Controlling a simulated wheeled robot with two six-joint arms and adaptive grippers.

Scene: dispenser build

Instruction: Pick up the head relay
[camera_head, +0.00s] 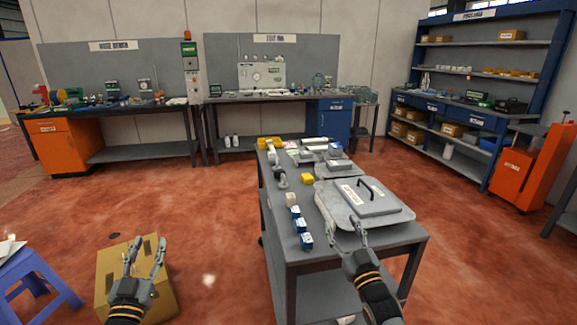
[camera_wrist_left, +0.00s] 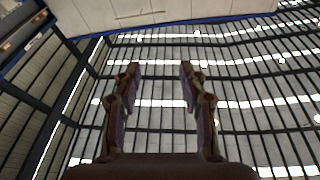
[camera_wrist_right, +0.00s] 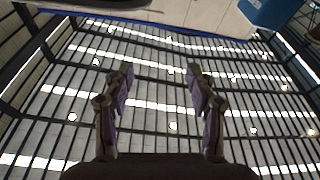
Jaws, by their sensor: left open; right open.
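I cannot tell for sure which part is the head relay. Small blocks stand in a row along the left side of the grey workbench: a whitish one (camera_head: 291,199), a blue-and-white one (camera_head: 295,212), another (camera_head: 299,225) and a blue one (camera_head: 306,241). My right gripper (camera_head: 347,229) is open and empty at the bench's near side, in front of the grey lidded case. My left gripper (camera_head: 149,243) is open and empty, left of the bench and over a cardboard box. Both wrist views show open fingers, left (camera_wrist_left: 158,75) and right (camera_wrist_right: 158,78), against walls and ceiling.
The grey case (camera_head: 335,208) with a black handle fills the bench's near right. Yellow parts (camera_head: 307,179) and grey units (camera_head: 333,167) lie further back on the workbench (camera_head: 345,262). A cardboard box (camera_head: 108,285) and blue stool (camera_head: 35,268) stand at left. Floor between is clear.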

